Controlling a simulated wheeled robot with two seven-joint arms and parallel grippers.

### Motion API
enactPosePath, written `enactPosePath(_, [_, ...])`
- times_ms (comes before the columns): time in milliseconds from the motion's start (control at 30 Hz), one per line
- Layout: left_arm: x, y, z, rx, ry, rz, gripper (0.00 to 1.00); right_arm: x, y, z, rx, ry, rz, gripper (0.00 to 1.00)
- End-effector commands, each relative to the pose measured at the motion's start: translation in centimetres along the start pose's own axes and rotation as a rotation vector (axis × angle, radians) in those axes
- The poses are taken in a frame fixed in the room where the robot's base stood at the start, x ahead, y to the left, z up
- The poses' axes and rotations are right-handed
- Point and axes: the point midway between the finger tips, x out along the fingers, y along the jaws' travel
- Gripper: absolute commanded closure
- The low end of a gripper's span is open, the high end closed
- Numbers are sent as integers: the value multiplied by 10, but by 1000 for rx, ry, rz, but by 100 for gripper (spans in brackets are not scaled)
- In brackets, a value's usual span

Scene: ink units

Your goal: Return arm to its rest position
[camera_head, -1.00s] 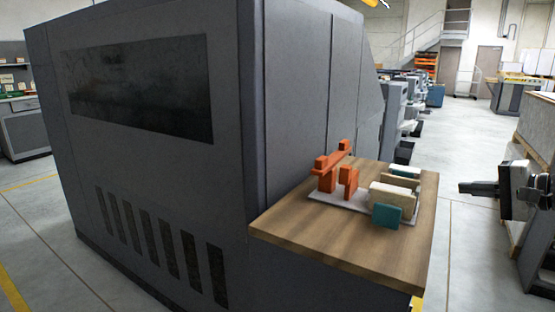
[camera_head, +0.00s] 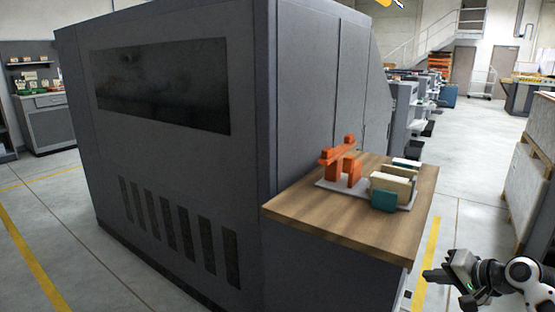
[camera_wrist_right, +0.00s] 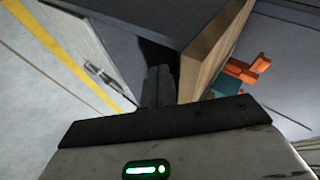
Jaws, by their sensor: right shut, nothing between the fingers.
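My right gripper (camera_head: 428,276) is at the lower right of the head view, out past the front right corner of the wooden table and apart from it. Its fingers are shut with nothing between them. In the right wrist view the dark fingers (camera_wrist_right: 158,88) point toward the table's edge, and the grey gripper body fills the bottom. My left gripper is not in view.
The wooden table (camera_head: 350,222) adjoins a large grey machine (camera_head: 170,150). On it, a grey plate holds an orange fixture (camera_head: 348,170), cream blocks (camera_head: 388,184) and a teal block (camera_head: 384,200). A crate (camera_head: 532,180) stands at the right. The floor between is clear.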

Motion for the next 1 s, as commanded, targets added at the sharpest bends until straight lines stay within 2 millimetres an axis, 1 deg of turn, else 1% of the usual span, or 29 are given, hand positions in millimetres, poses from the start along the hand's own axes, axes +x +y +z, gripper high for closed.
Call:
enactPosePath(33, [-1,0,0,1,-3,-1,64,16,15,36,-63,-19,36,100])
enactPosePath(67, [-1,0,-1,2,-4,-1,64,23,22,55,-108,-23,55,100])
enactPosePath(100, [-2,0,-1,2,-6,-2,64,31,32,84,-174,-28,78,100])
enactPosePath(167, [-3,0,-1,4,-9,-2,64,39,43,128,-279,-31,101,100])
enactPosePath(200, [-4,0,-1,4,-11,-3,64,42,49,158,-351,-33,112,100])
enactPosePath(233, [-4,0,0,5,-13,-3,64,42,52,181,-403,-32,116,100])
enactPosePath(267, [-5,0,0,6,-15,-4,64,41,53,204,-458,-29,117,100])
enactPosePath(300, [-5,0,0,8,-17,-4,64,37,54,234,-528,-23,115,100])
enactPosePath(367, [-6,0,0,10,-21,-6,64,26,50,274,-628,-5,108,100])
enactPosePath(400, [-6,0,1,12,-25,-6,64,17,45,296,-686,12,101,100])
enactPosePath(500, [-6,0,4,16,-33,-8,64,-6,30,335,-803,59,88,100])
enactPosePath(600, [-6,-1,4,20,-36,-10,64,-26,17,354,-880,101,84,100])
enactPosePath(700, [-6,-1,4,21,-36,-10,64,-36,9,363,-925,128,84,100])
enactPosePath(800, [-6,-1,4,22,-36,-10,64,-40,6,365,-940,138,85,100])
enactPosePath(1000, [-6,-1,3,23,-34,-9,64,-40,7,365,-941,137,86,100])
